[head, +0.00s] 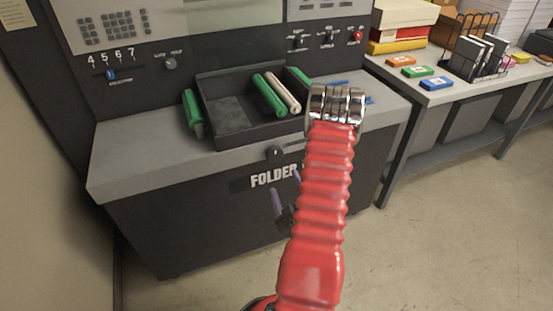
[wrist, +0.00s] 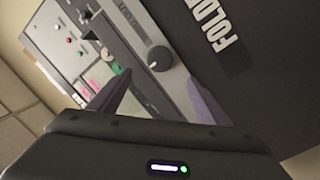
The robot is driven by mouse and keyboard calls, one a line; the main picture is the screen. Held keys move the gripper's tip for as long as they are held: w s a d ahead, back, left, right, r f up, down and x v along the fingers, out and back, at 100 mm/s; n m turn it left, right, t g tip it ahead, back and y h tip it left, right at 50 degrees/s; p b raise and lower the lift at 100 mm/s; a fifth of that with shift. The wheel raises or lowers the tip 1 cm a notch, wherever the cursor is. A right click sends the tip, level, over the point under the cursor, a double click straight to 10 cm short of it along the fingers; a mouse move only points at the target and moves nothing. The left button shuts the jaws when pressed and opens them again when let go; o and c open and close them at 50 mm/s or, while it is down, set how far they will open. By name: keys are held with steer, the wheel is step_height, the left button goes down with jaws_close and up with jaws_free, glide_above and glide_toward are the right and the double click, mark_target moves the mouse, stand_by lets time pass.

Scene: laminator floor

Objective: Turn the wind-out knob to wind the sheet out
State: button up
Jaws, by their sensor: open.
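A dark round knob (head: 276,152) with a pale pointer mark sits on the front edge of the grey machine, just above the FOLDER label (head: 273,176). It also shows in the wrist view (wrist: 159,59), ahead of and roughly between my fingertips. My gripper (head: 286,190) is partly hidden behind my red arm in the head view; its purple fingers are below the knob. In the wrist view my gripper (wrist: 161,78) is open, with nothing between the fingers, and appears apart from the knob. I see no sheet that I can make out as wound out.
A black tray (head: 228,113) with green and cream rolls stands on the machine's top. Panel controls (head: 170,63) are behind it. A side table (head: 440,95) at the right holds coloured blocks, boxes and a rack. The floor (head: 440,250) at the front right is clear.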

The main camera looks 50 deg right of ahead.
mark_target(276, 156)
steer(key=x, duration=1.3)
steer(key=shift+w+d, duration=0.2)
steer(key=shift+w, duration=0.15)
steer(key=shift+c, duration=0.4)
steer(key=c, duration=0.9)
steer(key=shift+d, duration=0.25)
steer(key=shift+c, duration=0.4)
steer(key=shift+a, duration=0.15)
